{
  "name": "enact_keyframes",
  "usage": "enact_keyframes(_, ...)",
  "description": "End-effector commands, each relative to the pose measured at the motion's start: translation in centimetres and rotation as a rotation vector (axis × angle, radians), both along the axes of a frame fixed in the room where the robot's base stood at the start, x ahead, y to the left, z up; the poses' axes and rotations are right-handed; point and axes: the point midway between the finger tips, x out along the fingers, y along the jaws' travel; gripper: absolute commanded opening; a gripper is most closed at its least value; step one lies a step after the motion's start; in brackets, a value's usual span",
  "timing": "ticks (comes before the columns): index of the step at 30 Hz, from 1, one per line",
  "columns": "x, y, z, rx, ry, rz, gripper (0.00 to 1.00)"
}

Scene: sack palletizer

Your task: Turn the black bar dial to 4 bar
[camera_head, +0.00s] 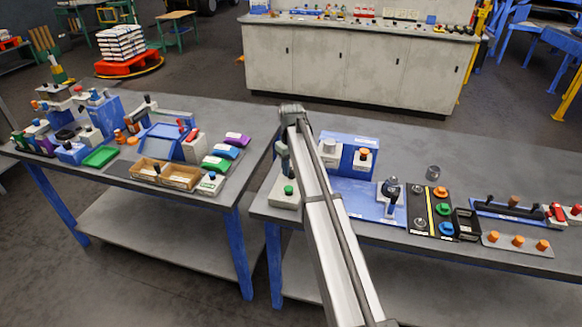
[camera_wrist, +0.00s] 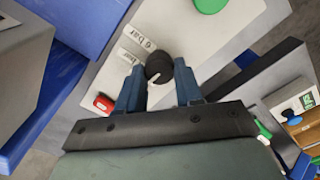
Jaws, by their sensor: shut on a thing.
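The black bar dial (camera_wrist: 159,66) sits on a light panel (camera_wrist: 205,38) in the wrist view. It has a white mark on its lower side that slants down to the left. A label "6 bar" (camera_wrist: 137,37) lies up and left of the dial. A second label (camera_wrist: 126,56) ending in "bar" is just below it, its number hard to read. My gripper (camera_wrist: 158,70) has its blue fingers on both sides of the dial, shut on it. In the head view my arm hides the dial; the light panel (camera_head: 283,198) shows beside it.
A green button (camera_wrist: 210,4) sits on the panel above the dial, and a red part (camera_wrist: 103,103) shows to its left. A blue block (camera_wrist: 90,22) stands further left. In the head view, a blue station (camera_head: 365,196) stands right of my arm.

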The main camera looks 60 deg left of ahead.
Motion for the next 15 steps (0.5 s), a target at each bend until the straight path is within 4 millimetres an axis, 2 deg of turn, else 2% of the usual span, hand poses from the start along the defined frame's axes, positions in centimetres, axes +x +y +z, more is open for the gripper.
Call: enact_keyframes(15,0.08,-0.04,0.01,-0.001,0.002,-0.436,0.05)
